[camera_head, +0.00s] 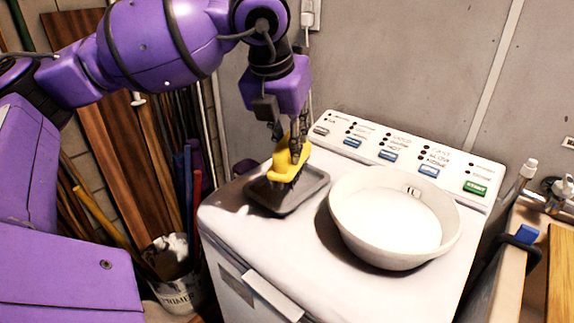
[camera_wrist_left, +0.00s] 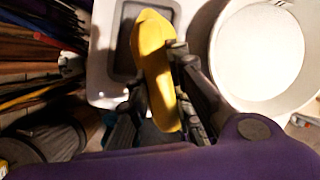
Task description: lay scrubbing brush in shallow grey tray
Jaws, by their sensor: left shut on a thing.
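The scrubbing brush (camera_head: 289,161) has a yellow back and dark bristles facing down. My left gripper (camera_head: 292,140) is shut on it from above. The brush is over the shallow grey tray (camera_head: 298,202), which lies on the left part of the white machine top; I cannot tell whether the bristles touch the tray floor. In the left wrist view the yellow brush (camera_wrist_left: 154,62) sits between the fingers (camera_wrist_left: 152,85), with the tray (camera_wrist_left: 124,40) beneath and beyond it. My right gripper is not in view.
A large white bowl (camera_head: 393,218) stands just right of the tray on the machine top. The machine's control panel (camera_head: 400,156) rises behind. A bucket (camera_head: 176,283) and long boards (camera_head: 112,130) stand at the left. A tap (camera_head: 552,190) and wooden counter are at the right.

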